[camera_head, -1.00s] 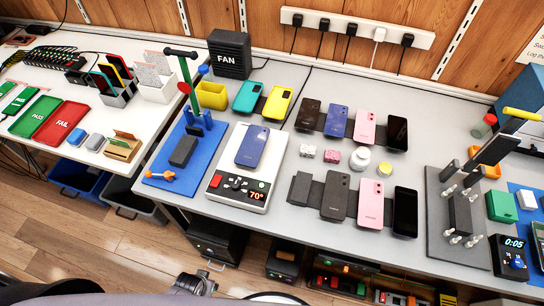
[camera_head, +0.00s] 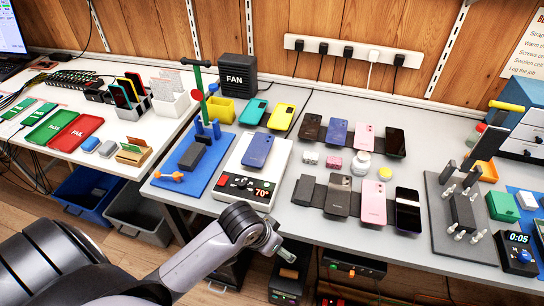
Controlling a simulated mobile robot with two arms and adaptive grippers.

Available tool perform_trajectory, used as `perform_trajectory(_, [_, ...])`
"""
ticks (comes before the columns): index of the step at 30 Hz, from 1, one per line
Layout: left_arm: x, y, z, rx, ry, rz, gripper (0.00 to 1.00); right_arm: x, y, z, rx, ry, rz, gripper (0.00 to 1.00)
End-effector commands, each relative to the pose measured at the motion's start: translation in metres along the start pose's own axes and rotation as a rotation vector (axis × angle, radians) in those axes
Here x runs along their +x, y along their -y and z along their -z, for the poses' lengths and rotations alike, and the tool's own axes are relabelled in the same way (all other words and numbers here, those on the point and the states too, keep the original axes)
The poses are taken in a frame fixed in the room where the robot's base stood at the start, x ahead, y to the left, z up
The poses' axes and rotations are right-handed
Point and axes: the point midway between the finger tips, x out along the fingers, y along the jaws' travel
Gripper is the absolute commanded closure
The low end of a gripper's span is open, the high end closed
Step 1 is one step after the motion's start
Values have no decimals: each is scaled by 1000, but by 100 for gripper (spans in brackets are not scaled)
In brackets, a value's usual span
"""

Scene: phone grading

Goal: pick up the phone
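Several phones lie on the grey workbench (camera_head: 330,105); I cannot tell which one the task means. A blue phone (camera_head: 257,150) lies on the white heating plate (camera_head: 229,172), whose display reads 70°. The back row has a dark phone (camera_head: 310,127), a blue one (camera_head: 337,131), a pink one (camera_head: 364,137) and a black one (camera_head: 395,142). The front row has a dark grey phone (camera_head: 339,194), a pink one (camera_head: 373,203) and a black one (camera_head: 408,210). My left arm reaches in from the lower left below the bench edge.
A blue mat (camera_head: 216,172) with a green-and-blue stand lies left of the plate. Teal (camera_head: 254,112) and yellow (camera_head: 281,117) cases lie behind. A dark fixture (camera_head: 463,212) with pegs stands right. The left table holds green (camera_head: 50,131) and red (camera_head: 77,133) trays.

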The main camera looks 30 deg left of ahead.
Motion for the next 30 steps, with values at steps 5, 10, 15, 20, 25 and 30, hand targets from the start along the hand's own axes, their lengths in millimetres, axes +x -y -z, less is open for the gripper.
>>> perform_trajectory(5, [-10,7,27,11,-13,-1,18,1,3,-18,0,26,4,60])
perform_trajectory(10, [-18,16,51,11,-16,2,18,2,3,-16,0,24,3,60])
perform_trajectory(15, [-31,34,82,-1,-17,23,18,4,2,-10,0,15,2,60])
perform_trajectory(20, [-61,76,129,-60,-14,82,18,5,2,-10,0,15,2,60])
perform_trajectory(25, [-115,136,175,-207,-10,161,18,6,2,-10,0,15,2,60])
perform_trajectory(30, [-162,178,196,-347,-15,206,18,7,2,-10,1,15,2,60])
